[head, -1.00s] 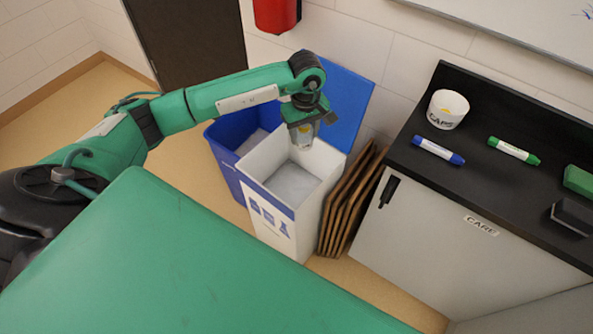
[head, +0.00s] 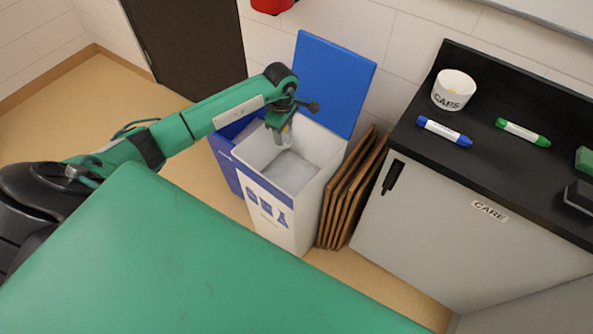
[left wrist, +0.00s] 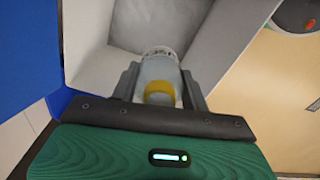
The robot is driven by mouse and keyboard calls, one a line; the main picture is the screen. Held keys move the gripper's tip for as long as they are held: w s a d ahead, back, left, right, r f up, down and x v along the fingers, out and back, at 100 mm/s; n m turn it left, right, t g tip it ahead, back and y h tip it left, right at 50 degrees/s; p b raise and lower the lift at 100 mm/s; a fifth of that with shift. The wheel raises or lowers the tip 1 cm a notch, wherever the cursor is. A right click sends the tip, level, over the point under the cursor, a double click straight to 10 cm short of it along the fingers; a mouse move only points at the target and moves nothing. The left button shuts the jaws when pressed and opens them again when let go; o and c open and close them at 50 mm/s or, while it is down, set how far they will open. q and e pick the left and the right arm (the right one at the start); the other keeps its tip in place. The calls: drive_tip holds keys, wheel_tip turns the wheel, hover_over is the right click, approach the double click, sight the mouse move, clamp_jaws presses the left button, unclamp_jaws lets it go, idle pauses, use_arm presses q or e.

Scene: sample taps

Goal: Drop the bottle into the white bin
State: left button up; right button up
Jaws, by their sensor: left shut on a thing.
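The white bin (head: 271,205) stands open on the floor, with a grey inside and blue marks on its front. My left gripper (head: 283,128) is over the bin's opening, near its back left. It is shut on the bottle (head: 286,138), which hangs down into the mouth of the bin. In the left wrist view the bottle (left wrist: 160,72) is clear with a yellow patch, held between the two dark fingers, with the bin's inner walls around it. My right gripper is not in view.
A blue bin (head: 226,158) stands left of the white bin, and a blue lid (head: 335,80) rises behind it. Brown flat boards (head: 350,195) lean at its right. A black-topped counter (head: 430,165) holds a caps cup (head: 453,92) and markers (head: 444,132).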

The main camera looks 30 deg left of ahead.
use_arm(q)
drive_tip(key=shift+f, duration=0.1)
drive_tip(key=o, duration=1)
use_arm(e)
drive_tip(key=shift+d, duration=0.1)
use_arm(q)
drive_tip(key=shift+o, duration=0.2)
wheel_tip(320, 180, up, 13)
drive_tip(key=shift+f+b, duration=0.1)
drive_tip(key=shift+b, duration=0.65)
drive_tip(key=shift+r, duration=0.5)
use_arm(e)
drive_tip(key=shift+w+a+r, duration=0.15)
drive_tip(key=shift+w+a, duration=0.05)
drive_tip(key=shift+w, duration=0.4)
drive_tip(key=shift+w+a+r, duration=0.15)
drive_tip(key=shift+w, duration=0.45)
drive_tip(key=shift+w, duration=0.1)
